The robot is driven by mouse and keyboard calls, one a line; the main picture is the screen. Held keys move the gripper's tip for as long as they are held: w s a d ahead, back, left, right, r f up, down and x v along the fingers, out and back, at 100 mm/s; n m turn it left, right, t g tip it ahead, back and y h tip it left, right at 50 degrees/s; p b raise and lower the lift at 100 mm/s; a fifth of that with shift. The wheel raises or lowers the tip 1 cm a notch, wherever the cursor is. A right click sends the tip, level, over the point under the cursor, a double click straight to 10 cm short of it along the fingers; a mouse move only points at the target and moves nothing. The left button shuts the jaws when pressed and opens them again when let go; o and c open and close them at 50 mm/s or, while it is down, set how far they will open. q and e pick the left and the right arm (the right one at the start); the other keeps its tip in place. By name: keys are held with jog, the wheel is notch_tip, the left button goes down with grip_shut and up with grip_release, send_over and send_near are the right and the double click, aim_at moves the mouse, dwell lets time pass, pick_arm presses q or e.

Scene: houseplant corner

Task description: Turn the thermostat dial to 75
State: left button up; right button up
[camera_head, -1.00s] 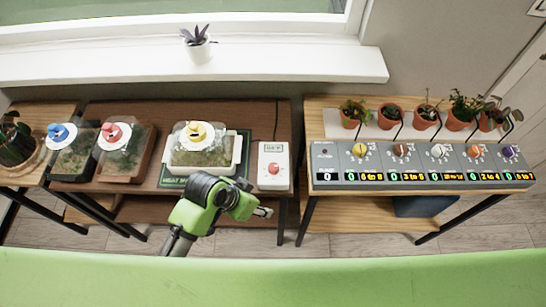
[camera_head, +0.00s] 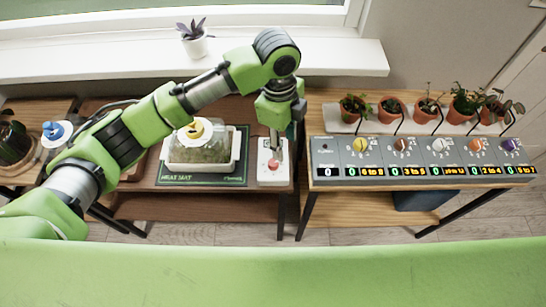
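The thermostat (camera_head: 268,179) is a white box with a red round dial (camera_head: 272,164), standing at the right end of the brown table beside the heat mat. My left arm reaches in from the left, bends over the table and points its gripper (camera_head: 277,153) down at the dial. The dark fingertips are at or just above the dial, and the gripper hides the upper part of the box. I cannot tell whether the fingers touch the dial or how far apart they are. The dial's markings are too small to read. My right gripper is not in view.
A green heat mat (camera_head: 201,181) carries a clear-lidded tray with a yellow knob (camera_head: 195,130) left of the thermostat. A grey control panel (camera_head: 421,152) with several knobs and potted plants stands on the right table. A white sill (camera_head: 339,59) runs behind.

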aim_at(273, 162)
pick_arm(q)
jog(key=shift+m+y, duration=0.5)
jog(key=shift+y, duration=0.1)
jog(key=a+f, duration=0.1)
jog(key=f, duration=0.2)
jog(key=w+f+p, duration=0.1)
jog(key=f, duration=0.3)
jog(key=a+f, duration=0.1)
jog(key=f, duration=0.3)
jog(key=shift+w+a+f+p, duration=0.2)
jog(key=shift+a+p, duration=0.1)
grip_shut()
